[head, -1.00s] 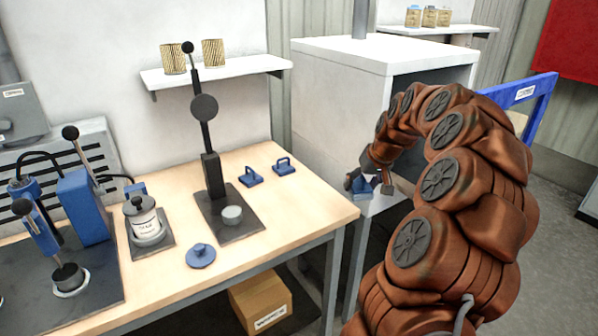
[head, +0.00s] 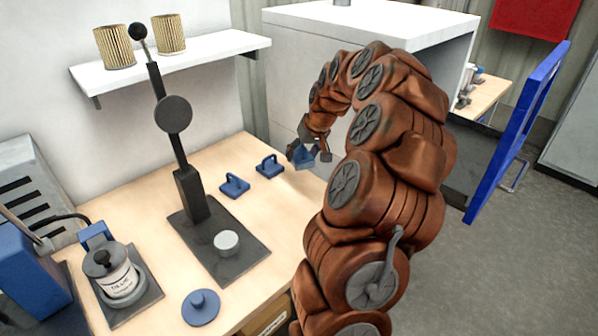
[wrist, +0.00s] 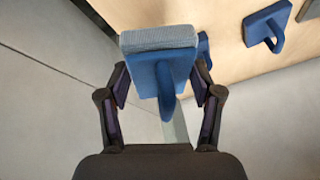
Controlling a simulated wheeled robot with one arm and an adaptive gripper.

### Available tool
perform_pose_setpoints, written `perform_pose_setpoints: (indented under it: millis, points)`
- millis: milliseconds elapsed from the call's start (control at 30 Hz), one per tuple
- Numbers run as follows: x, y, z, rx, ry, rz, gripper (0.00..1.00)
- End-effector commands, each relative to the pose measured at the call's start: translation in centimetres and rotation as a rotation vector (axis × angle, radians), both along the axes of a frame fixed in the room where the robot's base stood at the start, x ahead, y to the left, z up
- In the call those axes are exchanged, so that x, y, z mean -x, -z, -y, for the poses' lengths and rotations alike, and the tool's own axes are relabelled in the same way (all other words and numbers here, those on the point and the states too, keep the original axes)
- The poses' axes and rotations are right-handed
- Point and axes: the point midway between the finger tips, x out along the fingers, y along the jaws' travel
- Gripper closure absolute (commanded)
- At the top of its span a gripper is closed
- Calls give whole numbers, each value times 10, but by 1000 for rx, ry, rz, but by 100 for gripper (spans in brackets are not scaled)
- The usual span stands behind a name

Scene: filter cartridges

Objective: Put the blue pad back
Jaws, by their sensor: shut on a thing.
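My gripper (wrist: 160,80) is shut on a blue pad (wrist: 150,41) with a grey face, gripped at its handle. In the head view the held pad (head: 303,157) shows small at the end of my curled arm, near the right back part of the wooden table (head: 228,160). Two like blue pads with loop handles, one nearer (head: 233,186) and one farther (head: 269,167), rest on the table left of my gripper. In the wrist view, one table pad (wrist: 268,24) is at the upper right and another is partly hidden behind the held pad.
A lever press (head: 188,190) on a dark base stands left of the pads. A round blue lid (head: 200,307) and a labelled jar (head: 116,284) are nearer. A white cabinet (head: 320,55) stands behind, with a blue frame (head: 520,125) at right.

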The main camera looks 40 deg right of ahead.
Motion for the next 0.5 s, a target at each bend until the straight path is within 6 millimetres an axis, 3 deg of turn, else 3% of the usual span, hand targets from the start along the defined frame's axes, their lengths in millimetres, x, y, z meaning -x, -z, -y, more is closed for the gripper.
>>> perform_pose_setpoints:
  millis: [500]
  points:
    - [2,61,3,-2,5,-1,73]
